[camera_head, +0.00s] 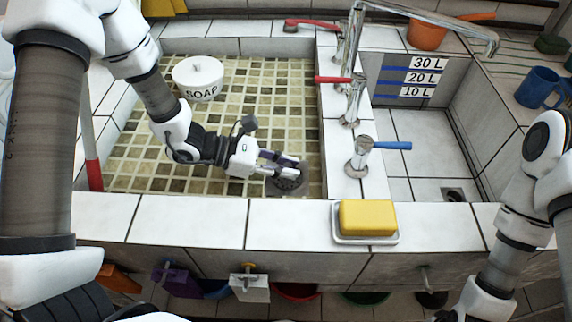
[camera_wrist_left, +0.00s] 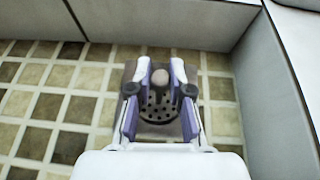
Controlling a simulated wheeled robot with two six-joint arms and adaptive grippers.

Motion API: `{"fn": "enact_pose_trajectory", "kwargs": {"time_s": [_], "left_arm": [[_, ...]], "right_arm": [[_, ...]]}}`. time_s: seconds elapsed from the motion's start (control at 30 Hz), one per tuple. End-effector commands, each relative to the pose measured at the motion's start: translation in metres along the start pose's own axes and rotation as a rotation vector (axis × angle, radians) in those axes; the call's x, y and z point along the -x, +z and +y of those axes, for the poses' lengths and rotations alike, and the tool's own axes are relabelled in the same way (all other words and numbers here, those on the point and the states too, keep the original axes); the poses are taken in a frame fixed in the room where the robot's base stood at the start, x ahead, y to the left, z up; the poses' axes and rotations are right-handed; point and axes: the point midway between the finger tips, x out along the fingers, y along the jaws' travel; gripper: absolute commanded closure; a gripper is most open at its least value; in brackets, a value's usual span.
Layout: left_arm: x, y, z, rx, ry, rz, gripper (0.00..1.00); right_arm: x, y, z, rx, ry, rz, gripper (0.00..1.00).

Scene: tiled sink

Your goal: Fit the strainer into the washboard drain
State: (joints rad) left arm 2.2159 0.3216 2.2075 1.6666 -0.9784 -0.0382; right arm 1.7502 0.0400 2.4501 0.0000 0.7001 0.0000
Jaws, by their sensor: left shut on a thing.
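The strainer (camera_wrist_left: 158,108) is a dark grey disc with holes and a rounded knob, seen between the fingers in the left wrist view. It also shows in the head view (camera_head: 285,183). My left gripper (camera_head: 295,168) reaches down into the mosaic-tiled left basin and is shut on the strainer, its fingers on either side of the knob. The drain (camera_head: 302,190) is a grey patch at the basin's front right corner, mostly hidden under the strainer and fingers. I cannot tell whether the strainer is seated or just above it. My right gripper is out of view.
A white soap tub (camera_head: 198,78) stands in the left basin. Taps (camera_head: 362,155) line the divider beside the right basin (camera_head: 425,140). A yellow sponge (camera_head: 367,217) sits in a dish on the front ledge. The basin's front and right walls are close to the gripper.

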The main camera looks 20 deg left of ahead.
Motion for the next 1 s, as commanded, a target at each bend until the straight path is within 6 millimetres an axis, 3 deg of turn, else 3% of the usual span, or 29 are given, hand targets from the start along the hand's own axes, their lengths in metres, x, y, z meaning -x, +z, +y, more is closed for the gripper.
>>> {"fn": "enact_pose_trajectory", "kwargs": {"time_s": [0.07,0.1,0.13,0.43,0.57,1.0], "left_arm": [[-0.002,-0.004,0.0,0.0,0.0,0.0,1.0],[-0.001,-0.002,0.0,0.0,0.0,0.0,0.67],[-0.001,-0.002,0.0,0.001,0.0,0.0,0.56],[0.0,-0.001,0.0,0.001,0.0,0.0,0.56],[0.007,0.005,0.001,0.003,0.002,-0.001,0.56],[0.103,0.011,0.001,0.004,0.004,-0.002,0.56]], "right_arm": [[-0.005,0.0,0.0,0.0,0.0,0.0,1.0],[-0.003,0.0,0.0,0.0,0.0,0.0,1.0],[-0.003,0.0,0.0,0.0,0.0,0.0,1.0],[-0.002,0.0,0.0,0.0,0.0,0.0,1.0],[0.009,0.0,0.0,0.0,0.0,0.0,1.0],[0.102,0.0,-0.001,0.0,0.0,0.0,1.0]]}}
